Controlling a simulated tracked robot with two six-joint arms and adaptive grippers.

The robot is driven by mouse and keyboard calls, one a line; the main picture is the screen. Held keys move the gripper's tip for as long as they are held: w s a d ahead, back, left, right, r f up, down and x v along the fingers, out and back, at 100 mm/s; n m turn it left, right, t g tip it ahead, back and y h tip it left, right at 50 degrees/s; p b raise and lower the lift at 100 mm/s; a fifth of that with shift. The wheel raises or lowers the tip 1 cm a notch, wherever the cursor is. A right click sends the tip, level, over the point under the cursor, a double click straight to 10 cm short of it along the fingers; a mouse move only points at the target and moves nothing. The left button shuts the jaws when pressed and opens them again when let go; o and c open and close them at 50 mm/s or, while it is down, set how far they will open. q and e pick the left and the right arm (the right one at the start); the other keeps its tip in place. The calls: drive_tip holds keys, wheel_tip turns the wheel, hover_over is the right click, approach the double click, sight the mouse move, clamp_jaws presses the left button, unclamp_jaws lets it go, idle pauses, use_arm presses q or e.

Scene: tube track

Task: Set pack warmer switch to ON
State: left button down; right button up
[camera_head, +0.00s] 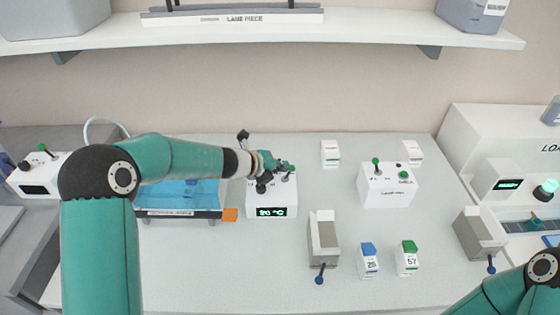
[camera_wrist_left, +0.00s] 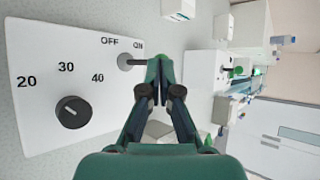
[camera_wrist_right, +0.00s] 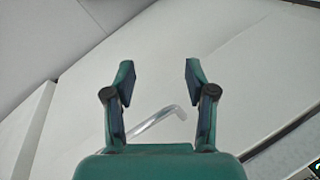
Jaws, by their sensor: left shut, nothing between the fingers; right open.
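The pack warmer (camera_head: 271,198) is a white box on the bench with a lit green display reading about 20 °C. In the left wrist view its panel (camera_wrist_left: 40,105) shows a black dial (camera_wrist_left: 72,112) marked 20, 30 and 40, and a grey switch lever (camera_wrist_left: 134,62) below the OFF and ON labels. The lever slants toward the ON side; its tip is hidden behind my fingertips. My left gripper (camera_wrist_left: 159,66) is shut and empty, with its tips at the lever's end; contact cannot be told. My right gripper (camera_wrist_right: 158,80) is open and empty.
A blue tray (camera_head: 180,195) stands left of the warmer. A grey-topped holder (camera_head: 323,240), blue-capped and green-capped bottles, and another white switch box (camera_head: 386,186) stand to the right. A shelf (camera_head: 240,38) runs above.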

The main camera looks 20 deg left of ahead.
use_arm(q)
drive_tip(key=shift+a+r+p, duration=0.1)
drive_tip(key=shift+r+p, duration=0.65)
drive_tip(key=shift+p, duration=0.1)
drive_tip(key=shift+s+r, duration=0.1)
drive_tip(key=shift+r, duration=0.15)
drive_tip(key=d+r+p+v, duration=0.1)
drive_tip(key=p+v, duration=0.2)
drive_tip(key=v, duration=1)
drive_tip(key=shift+d+r+p, duration=0.2)
drive_tip(key=shift+d+p, duration=0.05)
drive_tip(key=shift+p, duration=0.05)
